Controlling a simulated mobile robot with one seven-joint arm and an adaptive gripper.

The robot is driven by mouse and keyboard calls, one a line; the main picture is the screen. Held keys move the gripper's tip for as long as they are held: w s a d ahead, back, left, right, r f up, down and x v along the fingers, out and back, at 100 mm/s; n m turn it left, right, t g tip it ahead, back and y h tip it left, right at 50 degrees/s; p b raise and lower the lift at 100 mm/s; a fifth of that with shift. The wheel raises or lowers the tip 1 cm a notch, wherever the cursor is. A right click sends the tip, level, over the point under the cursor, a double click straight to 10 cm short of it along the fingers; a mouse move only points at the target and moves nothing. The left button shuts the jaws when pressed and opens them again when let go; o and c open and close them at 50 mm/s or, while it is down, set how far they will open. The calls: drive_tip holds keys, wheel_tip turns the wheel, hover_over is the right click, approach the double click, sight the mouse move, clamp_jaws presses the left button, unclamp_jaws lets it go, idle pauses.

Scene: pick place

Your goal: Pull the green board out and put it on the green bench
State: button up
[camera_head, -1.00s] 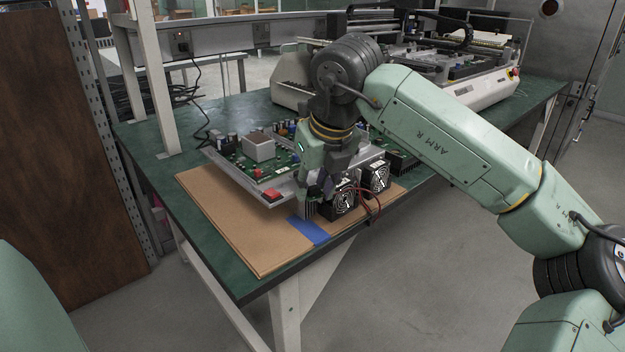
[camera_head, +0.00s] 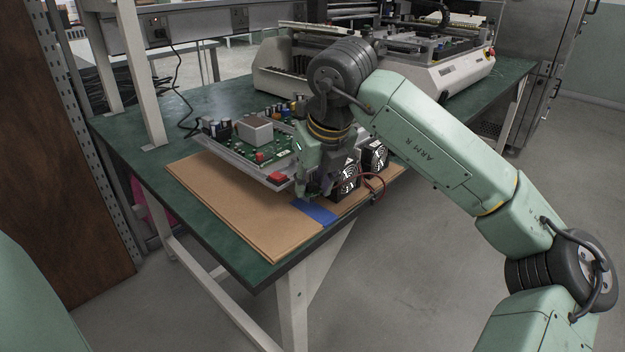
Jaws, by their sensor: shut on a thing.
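The green board (camera_head: 278,150) carries capacitors and a grey metal block, and sits in a grey metal frame above a brown cardboard sheet. My gripper (camera_head: 308,190) points down at the front edge of this assembly, between the red part and the two fans. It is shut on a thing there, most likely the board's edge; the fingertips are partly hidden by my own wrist. The green bench top (camera_head: 150,160) shows bare to the left of the cardboard and behind it.
The cardboard (camera_head: 225,205) with a blue strip (camera_head: 315,211) covers the bench's front corner. Two black fans (camera_head: 347,177) with red wires stand right of my gripper. A large white machine (camera_head: 425,85) occupies the back. A white post (camera_head: 138,85) rises at the left.

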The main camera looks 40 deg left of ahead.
sight(315, 193)
drive_tip(key=shift+f+b, duration=1.2)
drive_tip(key=shift+f, duration=0.75)
drive_tip(key=o, duration=0.9)
drive_tip(key=shift+c, duration=0.4)
drive_tip(key=c, duration=0.3)
drive_tip(key=shift+r, duration=0.15)
drive_tip(key=shift+r+p, duration=2.35)
drive_tip(key=shift+r, duration=1.05)
